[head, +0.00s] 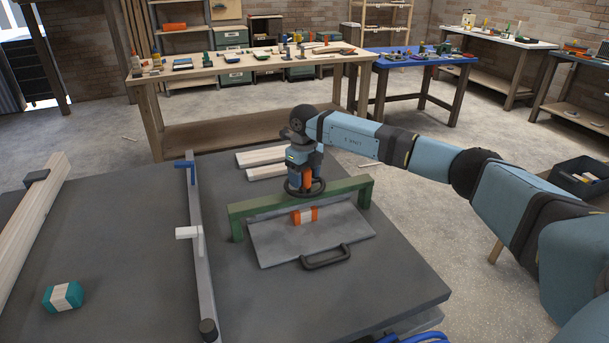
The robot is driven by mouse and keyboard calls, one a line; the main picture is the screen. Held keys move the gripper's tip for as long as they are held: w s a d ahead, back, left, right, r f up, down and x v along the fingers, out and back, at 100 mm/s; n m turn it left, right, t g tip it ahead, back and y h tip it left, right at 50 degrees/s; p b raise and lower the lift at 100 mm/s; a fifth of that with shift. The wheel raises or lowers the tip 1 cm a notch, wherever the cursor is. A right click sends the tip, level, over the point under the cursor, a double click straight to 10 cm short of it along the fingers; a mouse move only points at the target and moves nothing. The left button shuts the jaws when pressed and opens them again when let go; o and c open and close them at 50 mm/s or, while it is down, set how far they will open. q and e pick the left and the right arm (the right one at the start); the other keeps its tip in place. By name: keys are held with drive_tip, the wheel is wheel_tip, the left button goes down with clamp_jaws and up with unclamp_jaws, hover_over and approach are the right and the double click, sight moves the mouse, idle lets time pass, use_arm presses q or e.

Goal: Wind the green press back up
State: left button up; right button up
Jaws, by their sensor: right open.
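The green press (347,188) stands on the dark grey bench top, a green beam on two short legs. A black handwheel (317,190) sits on top of the beam near its middle. My right gripper (305,183) points down at the handwheel from above, with its orange fingers at the wheel. It is open; whether the fingers touch the rim I cannot tell. A grey plate (340,225) with a black handle (325,257) lies under the beam. An orange and white block (305,215) rests on it, below the beam. My left gripper is out of view.
A grey rail (202,270) with a white slider (188,232) and a blue stop (186,166) runs left of the press. A teal and white block (63,297) lies far left. Pale boards (265,157) lie behind the press. The bench's front right is clear.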

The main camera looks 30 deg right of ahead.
wheel_tip(320, 180, up, 14)
idle(0.5)
drive_tip(key=shift+f, duration=0.1)
